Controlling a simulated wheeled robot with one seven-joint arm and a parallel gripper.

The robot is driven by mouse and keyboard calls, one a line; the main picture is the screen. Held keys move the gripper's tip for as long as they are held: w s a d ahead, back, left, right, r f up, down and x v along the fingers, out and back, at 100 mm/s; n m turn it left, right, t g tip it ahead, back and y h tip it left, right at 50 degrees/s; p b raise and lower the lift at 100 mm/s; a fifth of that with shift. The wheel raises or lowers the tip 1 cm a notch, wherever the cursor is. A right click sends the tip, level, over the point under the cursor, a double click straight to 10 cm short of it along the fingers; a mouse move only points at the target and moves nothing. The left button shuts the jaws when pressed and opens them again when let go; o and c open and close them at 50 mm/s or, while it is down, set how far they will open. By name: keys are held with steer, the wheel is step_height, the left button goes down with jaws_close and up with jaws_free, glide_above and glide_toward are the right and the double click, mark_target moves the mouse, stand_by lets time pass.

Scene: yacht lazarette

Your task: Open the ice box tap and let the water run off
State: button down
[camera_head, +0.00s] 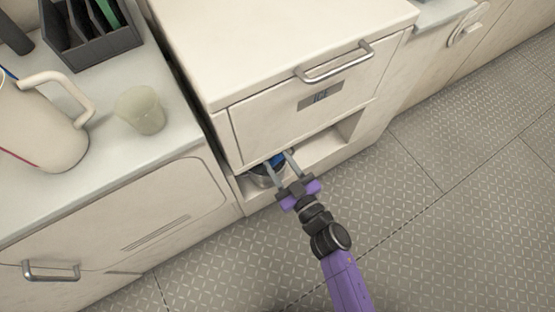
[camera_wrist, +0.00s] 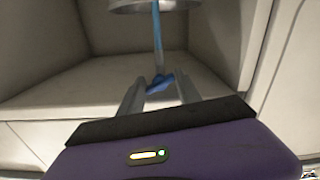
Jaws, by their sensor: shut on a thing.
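The ice box (camera_head: 300,120) is a cream cabinet with an "ICE" label and an open recess below its front panel. My gripper (camera_head: 280,160) reaches into the left part of this recess. Its fingers are shut on the blue tap handle (camera_head: 277,160), which shows between the fingertips in the wrist view (camera_wrist: 158,83). A round metal vessel (camera_head: 257,180) is in the recess by the tap, partly hidden by the fingers; its rim shows at the top of the wrist view (camera_wrist: 128,6). A narrow light-blue strip (camera_wrist: 157,40) links tap and vessel; I cannot tell if it is running water.
A metal bar handle (camera_head: 335,64) sticks out from the ice box front. On the left counter stand a cream jug (camera_head: 42,125), a pale cup (camera_head: 140,110) and a grey divided holder (camera_head: 95,45). The patterned floor (camera_head: 440,220) at the right is clear.

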steer(key=shift+s+a+f+n, duration=0.1)
steer(key=shift+a+n, duration=0.05)
steer(key=shift+n, duration=0.55)
steer(key=shift+s+a+n, duration=0.1)
steer(key=shift+n, duration=0.6)
steer(key=c, duration=1)
jaws_free()
steer(key=shift+d, duration=0.1)
steer(key=p+v, duration=0.2)
steer(key=v, duration=0.5)
steer(key=shift+s+d, duration=0.2)
steer(key=shift+s, duration=0.1)
